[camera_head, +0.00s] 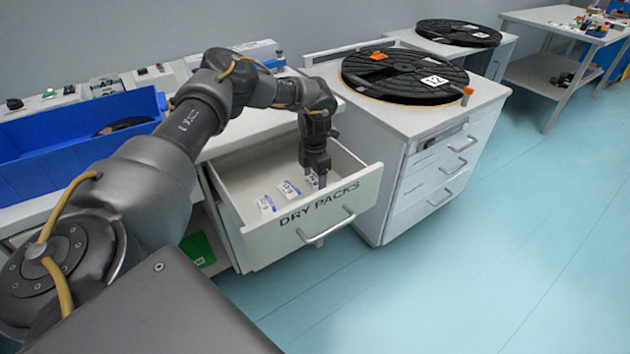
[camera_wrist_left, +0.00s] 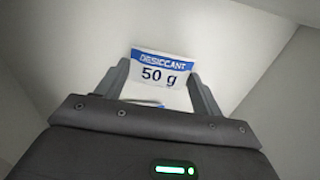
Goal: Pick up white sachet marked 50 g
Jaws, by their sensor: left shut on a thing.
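My left gripper (camera_head: 314,181) reaches down into the open drawer (camera_head: 353,193) labelled DRY PACKS, near its right front corner. In the left wrist view the gripper's two fingers (camera_wrist_left: 157,92) stand on either side of a white sachet (camera_wrist_left: 165,72) with a blue band, marked DESICCANT 50 g. The gripper is shut on this sachet. The sachet's lower part is hidden by the gripper body. Two other white sachets lie on the drawer floor, one in the middle (camera_head: 289,190) and one to its left (camera_head: 266,204). My right gripper is not in view.
A drawer handle (camera_head: 326,229) sticks out from the drawer front. A blue bin (camera_head: 70,145) stands on the bench at left. A black reel (camera_head: 403,75) lies on the white cabinet at right. The floor on the right is clear.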

